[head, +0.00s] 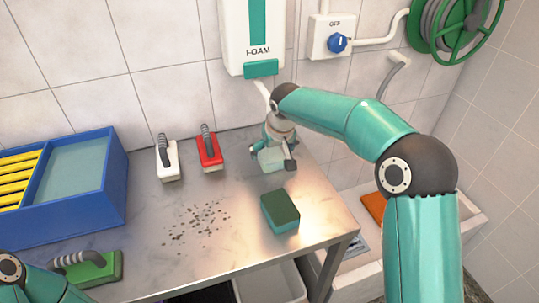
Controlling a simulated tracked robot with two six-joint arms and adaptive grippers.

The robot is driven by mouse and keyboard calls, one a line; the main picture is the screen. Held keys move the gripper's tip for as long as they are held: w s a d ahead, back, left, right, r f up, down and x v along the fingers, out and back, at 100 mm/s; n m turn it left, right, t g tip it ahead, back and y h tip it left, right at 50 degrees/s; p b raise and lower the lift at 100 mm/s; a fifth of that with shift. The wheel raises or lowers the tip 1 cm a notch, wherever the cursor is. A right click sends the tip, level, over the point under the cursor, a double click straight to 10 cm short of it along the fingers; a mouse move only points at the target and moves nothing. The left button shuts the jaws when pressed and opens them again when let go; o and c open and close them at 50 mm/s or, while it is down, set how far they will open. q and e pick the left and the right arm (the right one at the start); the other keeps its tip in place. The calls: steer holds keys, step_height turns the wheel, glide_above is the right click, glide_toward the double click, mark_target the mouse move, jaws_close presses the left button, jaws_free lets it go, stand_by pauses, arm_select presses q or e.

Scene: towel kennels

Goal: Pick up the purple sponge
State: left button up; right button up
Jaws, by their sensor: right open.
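No purple sponge shows in the head view. A two-tone green sponge block (281,212), darker on top, lies flat on the steel table near its right front corner. My right gripper (275,162) is open, pointing down over the back right of the table, behind the green block and apart from it. A pale teal shape shows at its fingers; I cannot tell whether it is part of the gripper. Of my left arm only a link shows at the bottom left corner; its gripper is out of view.
A white brush (167,161), a red brush (209,152) and a green brush (90,268) lie on the table (160,225). A blue bin (115,180) stands at left. Dark specks (195,222) mark the middle. A sink (470,215) holds an orange item (373,206). A foam dispenser (256,40) hangs behind.

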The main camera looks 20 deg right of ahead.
mark_target(272, 154)
steer(key=shift+x, duration=1.6)
steer(key=shift+c, duration=0.3)
steer(key=c, duration=0.8)
steer(key=shift+c, duration=0.2)
steer(key=shift+r, duration=0.1)
